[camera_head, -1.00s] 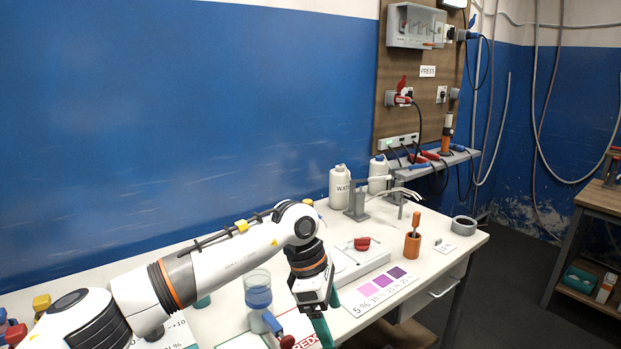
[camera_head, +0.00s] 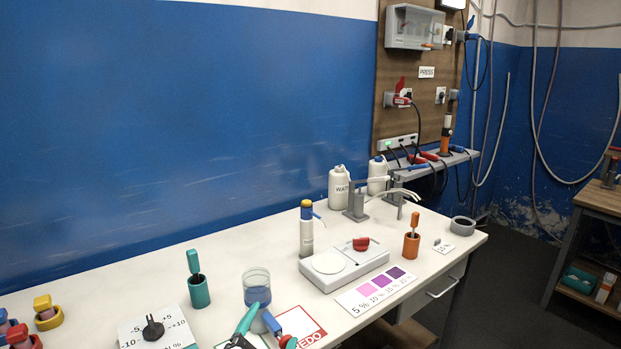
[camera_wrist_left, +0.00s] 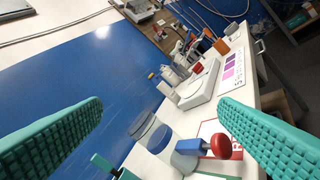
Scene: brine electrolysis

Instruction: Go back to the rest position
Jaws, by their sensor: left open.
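My left gripper (camera_wrist_left: 160,130) is open. In the left wrist view its two ribbed teal fingers stand wide apart with nothing held between them. In the head view only a teal part of it (camera_head: 247,318) shows at the bottom edge; the rest of the arm is out of the picture. A clear beaker with blue liquid (camera_head: 257,290) stands on the table just beyond it. A blue rod with a red end (camera_wrist_left: 205,147) shows between the fingers in the wrist view, apart from them. My right gripper is not in view.
The white table (camera_head: 225,255) carries a scale (camera_head: 345,266), a yellow-topped white cylinder (camera_head: 306,235), a teal holder (camera_head: 199,290), an orange holder (camera_head: 411,244), a dial plate (camera_head: 170,334) and a purple colour card (camera_head: 376,290). White bottles (camera_head: 339,187) stand at the back by the blue wall.

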